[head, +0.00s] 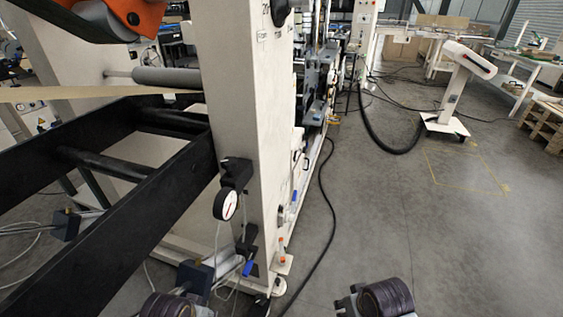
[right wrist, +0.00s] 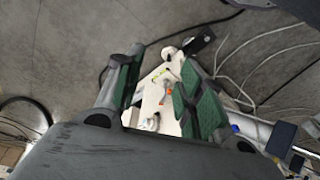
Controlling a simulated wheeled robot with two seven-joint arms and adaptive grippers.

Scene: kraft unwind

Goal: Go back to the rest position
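My right gripper (right wrist: 162,70) shows in the right wrist view. Its two green-padded fingers are spread apart, with nothing held between them. Through the gap I see the pale foot of the machine, some way beyond the fingertips, with a small orange part (right wrist: 168,85) on it. Neither gripper shows in the head view. Only dark, rounded parts that look like my own arms show at its bottom edge. My left gripper is not in any view.
A white machine column (head: 240,130) stands close in front, with a dial gauge (head: 226,204) and black frame beams (head: 110,245) on its left. A black hose (head: 322,210) lies on the floor. A white wheeled stand (head: 452,95) is farther right. The right floor is mostly open.

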